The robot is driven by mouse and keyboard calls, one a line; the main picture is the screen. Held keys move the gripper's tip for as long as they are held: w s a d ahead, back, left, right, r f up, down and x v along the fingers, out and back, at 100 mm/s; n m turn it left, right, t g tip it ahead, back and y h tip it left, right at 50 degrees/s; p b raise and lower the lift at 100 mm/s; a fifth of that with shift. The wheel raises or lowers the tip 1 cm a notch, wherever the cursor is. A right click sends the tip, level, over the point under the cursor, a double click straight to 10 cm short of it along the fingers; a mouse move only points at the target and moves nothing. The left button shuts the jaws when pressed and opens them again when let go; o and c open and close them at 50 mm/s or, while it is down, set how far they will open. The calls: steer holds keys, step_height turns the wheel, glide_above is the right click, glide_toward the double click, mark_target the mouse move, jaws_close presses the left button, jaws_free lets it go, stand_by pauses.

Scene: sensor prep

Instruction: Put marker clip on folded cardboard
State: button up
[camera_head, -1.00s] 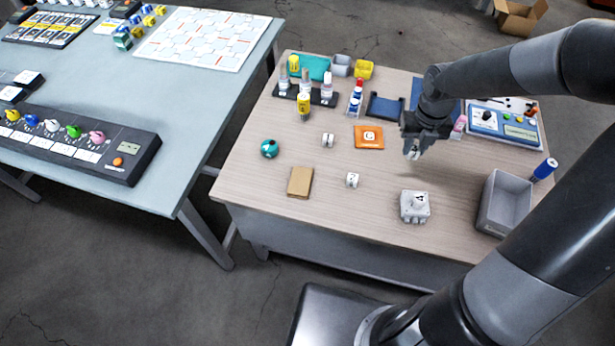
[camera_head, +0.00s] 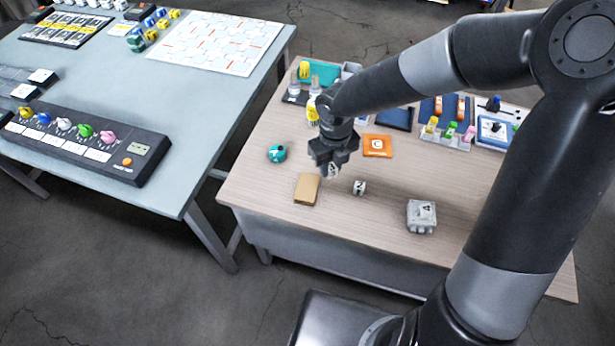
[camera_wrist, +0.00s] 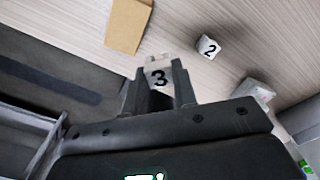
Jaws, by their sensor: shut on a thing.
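The folded cardboard (camera_head: 306,189) is a small flat brown piece lying on the wooden table. It also shows at the top of the wrist view (camera_wrist: 127,24). My gripper (camera_head: 333,168) is shut on a white marker clip with a black "3" (camera_wrist: 158,76). It holds the clip in the air, just right of and behind the cardboard in the head view; the exact height cannot be told. Another white clip (camera_head: 359,187), marked "2" in the wrist view (camera_wrist: 208,46), sits on the table right of the cardboard.
A teal round item (camera_head: 277,153) lies left of my gripper and an orange pouch (camera_head: 377,145) right of it. A grey device (camera_head: 421,216) stands at the front right. Several bottles and trays line the back. The table around the cardboard's front is clear.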

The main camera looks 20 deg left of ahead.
steer(key=a+f, duration=0.1)
steer(key=a, duration=0.1)
steer(key=a+f, duration=0.1)
steer(key=a, duration=0.1)
steer(key=a+f, duration=0.1)
steer(key=a, duration=0.1)
steer(key=shift+s+f, duration=0.3)
steer(key=shift+f, duration=2)
steer(key=shift+f, duration=0.15)
steer(key=o, duration=1)
steer(key=shift+c, duration=0.2)
step_height(320, 180, up, 12)
